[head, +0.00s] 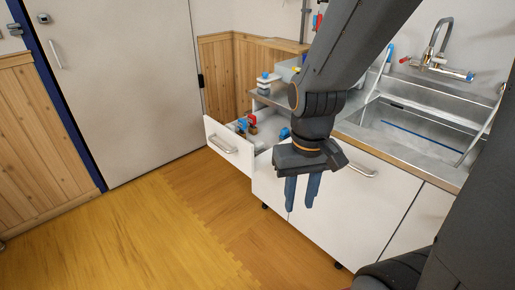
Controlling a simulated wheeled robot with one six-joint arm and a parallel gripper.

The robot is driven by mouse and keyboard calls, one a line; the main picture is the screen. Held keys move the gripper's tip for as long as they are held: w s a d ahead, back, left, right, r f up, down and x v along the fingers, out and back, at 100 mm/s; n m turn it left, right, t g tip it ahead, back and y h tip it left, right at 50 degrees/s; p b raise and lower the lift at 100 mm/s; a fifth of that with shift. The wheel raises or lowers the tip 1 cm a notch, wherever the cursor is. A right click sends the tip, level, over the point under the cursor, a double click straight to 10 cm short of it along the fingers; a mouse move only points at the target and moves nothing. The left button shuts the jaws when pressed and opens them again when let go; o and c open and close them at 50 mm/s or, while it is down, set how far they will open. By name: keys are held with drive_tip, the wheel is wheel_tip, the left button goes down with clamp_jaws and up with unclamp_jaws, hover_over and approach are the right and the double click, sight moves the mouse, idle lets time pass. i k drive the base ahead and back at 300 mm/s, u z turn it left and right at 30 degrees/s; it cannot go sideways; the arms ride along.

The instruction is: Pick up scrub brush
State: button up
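I cannot pick out a scrub brush for certain. A slim item with a blue top (390,53) stands at the sink's back left corner; it is too small to tell what it is. My gripper (300,205) points down in front of the white cabinet, with a narrow gap between its two blue-grey fingers and nothing between them. An open drawer (226,146) lies to its left, holding small red, blue and brass-coloured items (246,124). My arm hides part of the drawer and counter.
The steel sink (425,128) with a tap (436,50) is at the right. A white and blue item (266,82) stands on the counter's left end. A closed door (125,85) is at the left. The wooden floor (140,235) in front is clear.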

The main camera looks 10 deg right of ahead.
sight(259, 148)
drive_tip(key=k, duration=1.25)
drive_tip(key=u, duration=0.85)
drive_tip(key=i, duration=1.75)
drive_tip(key=z, duration=0.9)
drive_tip(key=i, duration=0.65)
drive_tip(key=z, duration=0.7)
